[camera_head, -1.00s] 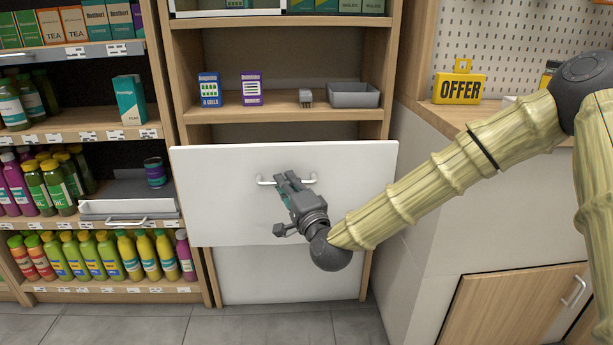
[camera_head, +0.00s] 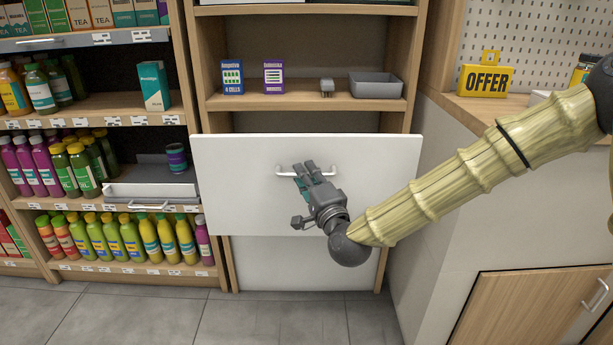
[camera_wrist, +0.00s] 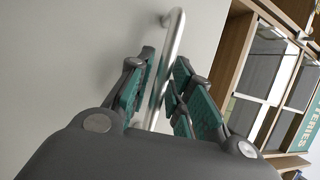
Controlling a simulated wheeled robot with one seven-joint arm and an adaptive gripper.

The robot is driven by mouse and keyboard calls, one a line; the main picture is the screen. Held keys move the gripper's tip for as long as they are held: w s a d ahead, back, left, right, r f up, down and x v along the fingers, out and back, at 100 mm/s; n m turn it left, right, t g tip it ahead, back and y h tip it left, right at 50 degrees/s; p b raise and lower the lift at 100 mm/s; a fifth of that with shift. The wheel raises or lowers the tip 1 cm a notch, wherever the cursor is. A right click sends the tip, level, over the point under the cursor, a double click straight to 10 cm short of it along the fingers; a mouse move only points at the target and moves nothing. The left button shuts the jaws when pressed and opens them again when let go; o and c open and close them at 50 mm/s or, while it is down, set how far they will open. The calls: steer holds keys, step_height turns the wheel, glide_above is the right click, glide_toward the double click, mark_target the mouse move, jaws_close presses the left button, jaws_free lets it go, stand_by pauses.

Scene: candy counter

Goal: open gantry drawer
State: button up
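The drawer has a wide white front (camera_head: 240,205) below the middle shelf bay. It stands out in front of the shelf posts, so it looks partly pulled out; its inside is hidden. A silver bar handle (camera_head: 331,173) sits on the upper part of the front. My gripper (camera_head: 307,170) is at the middle of this handle, reaching from the lower right. In the wrist view the handle bar (camera_wrist: 174,35) runs between the teal-padded fingers (camera_wrist: 162,75), which are close around it on both sides. Exact contact is hard to see.
A grey tray (camera_head: 376,86) and small boxes (camera_head: 232,77) stand on the shelf above. Bottle shelves (camera_head: 100,105) are at left, with a small white drawer (camera_head: 150,191). A counter (camera_head: 440,190) with a yellow OFFER sign (camera_head: 485,79) is at right. The floor (camera_head: 270,315) in front is clear.

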steer(key=shift+s, duration=0.1)
steer(key=v, duration=1.1)
steer(key=shift+s+d, duration=0.25)
steer(key=shift+s, duration=0.1)
steer(key=shift+f, duration=0.15)
steer(key=s+d+f+n+g+h, duration=0.1)
steer(key=s+f+n+g, duration=0.2)
steer(key=f, duration=0.8)
steer(key=s+d+f+n+g+h, duration=0.1)
steer(key=s+d+f+g, duration=0.3)
steer(key=f, duration=0.7)
steer(key=s+a+f+n+g+h, duration=0.1)
steer(key=s+f+n+g, duration=0.3)
steer(key=f, duration=0.7)
steer(key=s+d+f+n+g+h, duration=0.1)
steer(key=s+d+f+g+h, duration=0.1)
steer(key=s+d+f, duration=0.55)
steer(key=s+d+f+n+g+h, duration=0.1)
steer(key=s+d+f+g+h, duration=0.2)
steer(key=s, duration=0.7)
steer(key=s+d+f+n+g, duration=0.2)
steer(key=s+d+f, duration=0.4)
steer(key=s, duration=0.2)
step_height(320, 180, up, 34)
steer(key=p, duration=3.4)
steer(key=shift+r, duration=0.25)
